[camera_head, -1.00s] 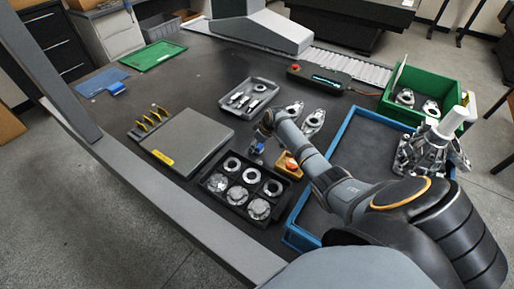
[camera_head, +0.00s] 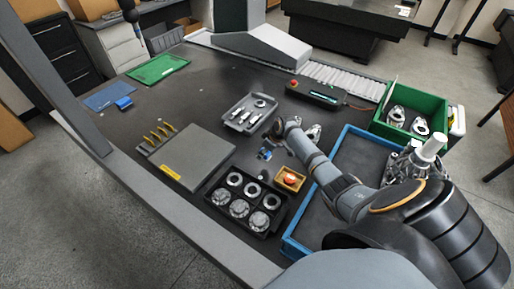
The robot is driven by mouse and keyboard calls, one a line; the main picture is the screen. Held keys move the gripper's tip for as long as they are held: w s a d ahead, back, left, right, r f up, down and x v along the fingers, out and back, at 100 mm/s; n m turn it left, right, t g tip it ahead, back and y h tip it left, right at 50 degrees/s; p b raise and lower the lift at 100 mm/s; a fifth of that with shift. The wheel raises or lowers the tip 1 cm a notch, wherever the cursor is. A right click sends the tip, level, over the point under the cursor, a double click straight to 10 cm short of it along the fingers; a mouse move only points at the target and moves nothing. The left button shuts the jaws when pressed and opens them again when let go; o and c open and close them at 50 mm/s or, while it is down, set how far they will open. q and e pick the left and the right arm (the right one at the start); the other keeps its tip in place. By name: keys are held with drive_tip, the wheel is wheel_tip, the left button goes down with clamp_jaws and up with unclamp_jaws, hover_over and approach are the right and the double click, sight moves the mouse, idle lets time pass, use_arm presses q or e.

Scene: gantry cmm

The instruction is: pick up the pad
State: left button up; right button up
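No single thing is clearly the pad. Flat things that could match are a blue sheet (camera_head: 102,98) at the far left, with a small blue block (camera_head: 124,104) at its edge, and a green mat or tray (camera_head: 157,69) behind it. My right arm reaches in from the lower right. Its gripper (camera_head: 270,146) is over the middle of the table, near a small blue item, far to the right of the blue sheet. The gripper is small and partly hidden by the wrist, so its fingers cannot be made out. My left gripper is not in view.
A blue-rimmed tray (camera_head: 318,196) and green bin (camera_head: 440,105) stand at right.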

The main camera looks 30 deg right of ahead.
sight(268, 152)
drive_tip(key=v, duration=0.1)
drive_tip(key=p+v, duration=0.2)
drive_tip(key=v, duration=0.1)
drive_tip(key=shift+s+d, duration=0.1)
drive_tip(key=shift+d, duration=0.25)
use_arm(q)
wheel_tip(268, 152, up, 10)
drive_tip(key=p, duration=0.6)
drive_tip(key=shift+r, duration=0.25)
use_arm(e)
drive_tip(key=s+d+r, duration=0.2)
drive_tip(key=s+d, duration=0.3)
drive_tip(key=s, duration=0.2)
drive_tip(key=shift+d, duration=0.1)
